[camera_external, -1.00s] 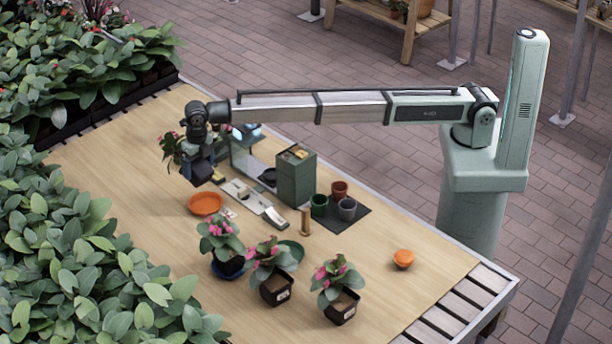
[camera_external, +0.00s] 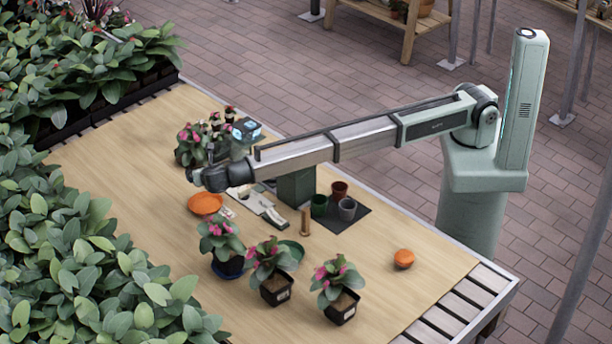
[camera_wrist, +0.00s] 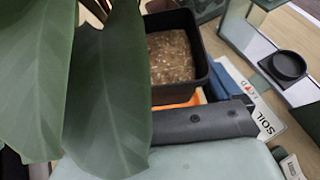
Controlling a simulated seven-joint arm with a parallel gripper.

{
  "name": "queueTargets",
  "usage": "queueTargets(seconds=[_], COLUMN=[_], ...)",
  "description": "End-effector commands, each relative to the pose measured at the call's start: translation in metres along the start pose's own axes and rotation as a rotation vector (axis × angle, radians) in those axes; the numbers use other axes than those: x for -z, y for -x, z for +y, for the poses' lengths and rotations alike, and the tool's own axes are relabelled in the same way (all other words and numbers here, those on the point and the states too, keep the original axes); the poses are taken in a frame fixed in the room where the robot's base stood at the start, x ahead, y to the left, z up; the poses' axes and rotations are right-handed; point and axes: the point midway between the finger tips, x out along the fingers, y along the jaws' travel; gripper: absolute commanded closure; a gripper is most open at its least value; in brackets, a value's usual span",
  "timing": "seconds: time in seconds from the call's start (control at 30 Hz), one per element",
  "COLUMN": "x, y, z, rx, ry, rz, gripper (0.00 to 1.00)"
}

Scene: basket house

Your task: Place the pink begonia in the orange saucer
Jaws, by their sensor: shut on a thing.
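The pink begonia (camera_external: 188,150) has dark leaves and pink flowers and is at the far left of the table in the external view. My gripper (camera_external: 196,174) is shut on it, beside its leaves; the arm end hides the grip and the pot there. In the wrist view its black pot of soil (camera_wrist: 172,62) looks roughly upright, with big leaves at left and a dark finger (camera_wrist: 200,126) along the near side. The orange saucer (camera_external: 203,204) lies just below the gripper in the external view. An orange strip (camera_wrist: 180,102) shows past the pot's lower edge; contact cannot be told.
Three other pink-flowered plants (camera_external: 222,240) (camera_external: 275,270) (camera_external: 340,285) stand in front. A green box (camera_external: 297,187), small pots (camera_external: 339,190) and a wooden cylinder (camera_external: 305,221) stand to the right. A SOIL card (camera_wrist: 262,118) lies near the pot. A small orange bowl (camera_external: 403,258) is far right.

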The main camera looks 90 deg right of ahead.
Motion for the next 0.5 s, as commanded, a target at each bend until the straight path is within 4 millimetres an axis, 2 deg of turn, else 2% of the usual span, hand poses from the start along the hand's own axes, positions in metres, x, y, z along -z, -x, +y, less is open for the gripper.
queueTargets(seconds=[0.1,0.23,0.5], x=[0.001,0.011,0.048], y=[0.004,-0.001,-0.021], z=[0.001,0.000,0.000], rx=[0.001,0.002,0.002], ry=[-0.001,0.001,0.002], rz=[-0.030,-0.037,-0.036], gripper=[0.48,0.48,0.48])
